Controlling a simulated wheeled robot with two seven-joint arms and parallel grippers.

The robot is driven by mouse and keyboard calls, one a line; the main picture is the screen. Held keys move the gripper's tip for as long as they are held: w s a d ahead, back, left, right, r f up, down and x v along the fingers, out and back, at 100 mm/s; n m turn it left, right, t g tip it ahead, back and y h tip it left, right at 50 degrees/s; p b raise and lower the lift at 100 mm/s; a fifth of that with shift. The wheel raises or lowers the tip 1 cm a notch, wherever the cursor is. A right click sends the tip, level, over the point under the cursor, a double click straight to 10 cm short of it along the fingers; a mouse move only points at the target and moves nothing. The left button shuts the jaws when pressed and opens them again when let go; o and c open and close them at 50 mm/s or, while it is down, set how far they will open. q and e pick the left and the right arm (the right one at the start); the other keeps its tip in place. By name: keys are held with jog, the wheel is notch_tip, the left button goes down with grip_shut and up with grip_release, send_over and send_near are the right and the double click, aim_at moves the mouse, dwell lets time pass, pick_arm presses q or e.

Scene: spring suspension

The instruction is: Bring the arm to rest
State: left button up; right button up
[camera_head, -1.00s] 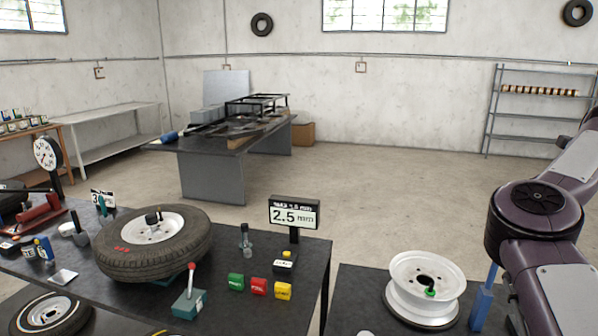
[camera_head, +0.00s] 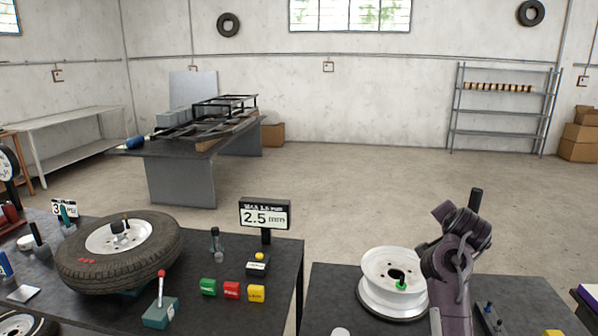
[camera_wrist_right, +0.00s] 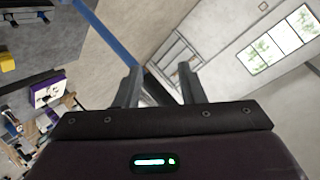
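My right arm (camera_head: 450,265) rises from the bottom of the head view, in front of the right-hand bench and next to the white wheel rim (camera_head: 393,275). In the right wrist view my right gripper (camera_wrist_right: 159,78) has its two dark fingers apart, and I see nothing held between them. The wrist view looks past the fingers toward the wall, shelf and window. I cannot make out the fingers clearly in the head view. My left arm and left gripper are not in view.
A tyre (camera_head: 125,250) lies on the left bench, with a red-knobbed lever box (camera_head: 161,308), green, red and yellow blocks, and a 2.5 mm display (camera_head: 265,214). A gap separates the benches. Open floor (camera_head: 350,180) lies behind them.

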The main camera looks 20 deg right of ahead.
jog(key=s+a+f+n+g+y, duration=0.1)
jog(key=s+a+f+n+y, duration=0.15)
jog(key=a+f+n, duration=0.65)
jog(key=s+a+f+n+y, duration=0.25)
jog(key=a+f, duration=0.45)
jog(key=a, duration=0.6)
jog(key=s+a+f+n+g+y, duration=0.2)
jog(key=s+a+f+n, duration=0.2)
jog(key=s+a, duration=0.45)
jog(key=s+a+f+n+g+y, duration=0.2)
jog(key=s+a+f+n+g, duration=0.15)
jog(key=s+a, duration=0.55)
notch_tip(320, 180, down, 34)
jog(key=s+f+b, duration=0.1)
jog(key=s+b, duration=0.1)
jog(key=b, duration=0.1)
jog(key=s+d+f+n+g+b, duration=0.1)
jog(key=s+d+f, duration=0.1)
jog(key=s+f, duration=1.6)
jog(key=shift+s+d+g, duration=0.35)
jog(key=shift+s, duration=0.1)
